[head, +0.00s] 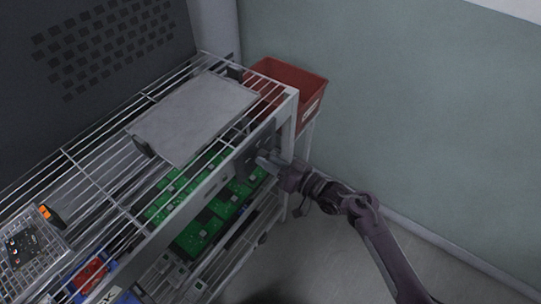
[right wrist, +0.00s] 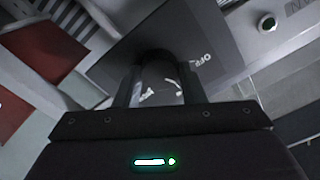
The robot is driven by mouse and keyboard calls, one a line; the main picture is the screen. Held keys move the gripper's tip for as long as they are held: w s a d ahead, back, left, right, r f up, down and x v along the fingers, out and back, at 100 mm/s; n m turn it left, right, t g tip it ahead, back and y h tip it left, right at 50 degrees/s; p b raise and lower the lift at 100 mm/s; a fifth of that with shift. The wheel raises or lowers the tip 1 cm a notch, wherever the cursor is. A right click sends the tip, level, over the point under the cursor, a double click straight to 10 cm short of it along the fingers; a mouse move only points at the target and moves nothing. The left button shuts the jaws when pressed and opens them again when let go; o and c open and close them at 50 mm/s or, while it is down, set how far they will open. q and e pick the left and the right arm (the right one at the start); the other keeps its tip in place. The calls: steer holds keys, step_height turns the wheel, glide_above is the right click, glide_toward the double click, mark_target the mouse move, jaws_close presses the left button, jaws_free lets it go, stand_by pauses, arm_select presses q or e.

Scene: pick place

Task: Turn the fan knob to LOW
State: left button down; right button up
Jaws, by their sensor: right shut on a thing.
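In the right wrist view, a dark control panel (right wrist: 215,40) with white lettering that looks like "OFF" fills the upper middle. The dark fan knob (right wrist: 156,58) stands out from this panel. My right gripper (right wrist: 158,88) is shut on the knob, with one finger on each side of it. White marks show between the fingers, too blurred to read. In the head view, my right gripper (head: 261,162) reaches in from the lower right to the right front end of the wire rack, and the knob cannot be made out there. My left gripper is not in view.
The wire rack (head: 75,165) holds a grey flat box (head: 195,118) on top and green circuit boards (head: 190,235) below. A red bin (head: 290,85) is at its far right end. A wire basket (head: 30,245) is at lower left. The floor right of the rack is clear.

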steer(key=m+p, duration=0.3)
steer(key=m, duration=0.2)
steer(key=shift+r, duration=0.1)
stand_by(0.4)
steer(key=o, duration=1)
steer(key=v, duration=0.7)
steer(key=shift+s+d+b, duration=0.2)
steer(key=shift+d+b, duration=0.1)
steer(key=shift+b, duration=0.1)
